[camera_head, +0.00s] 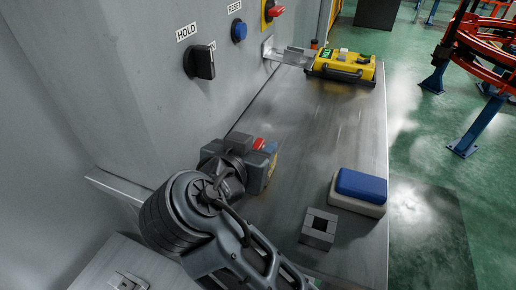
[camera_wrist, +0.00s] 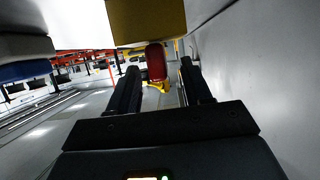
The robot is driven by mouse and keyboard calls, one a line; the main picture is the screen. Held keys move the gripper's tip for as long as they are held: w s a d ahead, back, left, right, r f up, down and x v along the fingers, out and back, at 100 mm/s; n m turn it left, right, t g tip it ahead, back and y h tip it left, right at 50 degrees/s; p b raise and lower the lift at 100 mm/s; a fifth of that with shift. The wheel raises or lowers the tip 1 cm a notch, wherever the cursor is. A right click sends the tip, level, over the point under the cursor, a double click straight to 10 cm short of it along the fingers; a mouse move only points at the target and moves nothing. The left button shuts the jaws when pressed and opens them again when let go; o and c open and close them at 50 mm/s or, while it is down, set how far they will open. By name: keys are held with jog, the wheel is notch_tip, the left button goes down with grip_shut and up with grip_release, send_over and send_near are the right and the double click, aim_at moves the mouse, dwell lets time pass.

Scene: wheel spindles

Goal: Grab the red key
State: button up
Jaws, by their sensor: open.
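In the wrist view, the red key (camera_wrist: 156,62) appears between the two dark fingers of my gripper (camera_wrist: 160,68). The fingers are apart, with a visible gap on each side of the key. My wrist and arm hide part of the area around the key in the head view, including the key's lower part.
A yellow block (camera_wrist: 147,20) is close above the key in the wrist view. A blue-topped pale block (camera_head: 361,185) and a grey square socket (camera_head: 319,228) stand to the right. A yellow device (camera_head: 342,66) lies farther back. A wall with a black knob (camera_head: 201,62) borders the left.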

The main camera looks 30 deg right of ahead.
aim_at(260, 143)
jog(key=shift+x, duration=1.65)
grip_shut()
